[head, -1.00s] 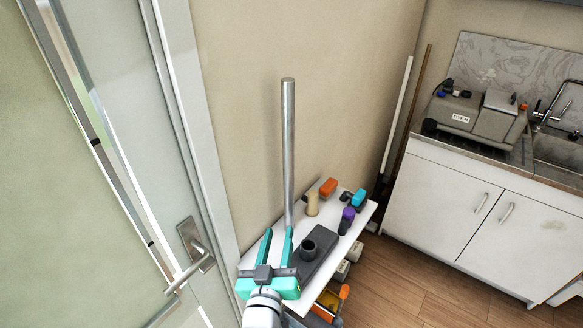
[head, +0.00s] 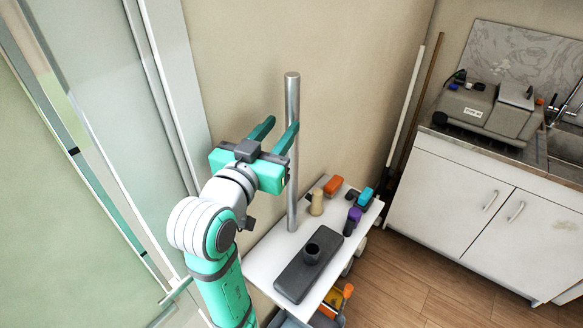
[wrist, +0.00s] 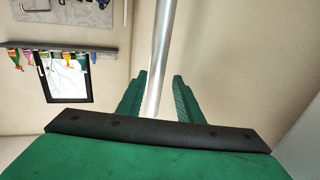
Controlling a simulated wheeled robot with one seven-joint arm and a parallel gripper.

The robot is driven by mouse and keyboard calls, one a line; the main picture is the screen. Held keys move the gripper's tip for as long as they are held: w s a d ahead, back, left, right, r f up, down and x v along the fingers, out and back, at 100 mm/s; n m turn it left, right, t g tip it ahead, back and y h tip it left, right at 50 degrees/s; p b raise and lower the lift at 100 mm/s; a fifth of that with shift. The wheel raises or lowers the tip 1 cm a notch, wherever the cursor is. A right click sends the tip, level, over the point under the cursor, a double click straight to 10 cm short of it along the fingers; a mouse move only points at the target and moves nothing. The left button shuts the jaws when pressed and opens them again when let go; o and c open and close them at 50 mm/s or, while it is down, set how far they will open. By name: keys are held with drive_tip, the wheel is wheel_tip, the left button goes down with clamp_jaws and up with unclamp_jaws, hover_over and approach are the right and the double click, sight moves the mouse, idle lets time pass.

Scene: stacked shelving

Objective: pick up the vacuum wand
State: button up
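The vacuum wand (head: 292,95) is a plain silver metal tube standing upright on the white shelf top, close to the beige wall. My gripper (head: 281,123) is raised to the wand's upper half and is open. In the head view its right finger crosses in front of the tube. In the wrist view the wand (wrist: 162,45) runs between the two green fingers of my gripper (wrist: 159,76), with a gap on the right side and little on the left. I cannot tell how deep the tube sits between the fingers.
The white shelf top (head: 262,262) also holds a dark floor head (head: 300,275), a tan cylinder (head: 317,203), an orange-topped brush (head: 333,185) and purple and blue items. A glass door stands at left. A white cabinet (head: 440,200) with a sink is at right.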

sight(290, 120)
drive_tip(key=x, duration=0.3)
drive_tip(key=shift+w+d, duration=0.2)
drive_tip(key=shift+w, duration=0.1)
drive_tip(key=shift+w+d, duration=0.35)
drive_tip(key=x, duration=0.4)
drive_tip(key=shift+r, duration=0.2)
drive_tip(key=shift+w+d, duration=0.2)
drive_tip(key=shift+w, duration=0.35)
clamp_jaws()
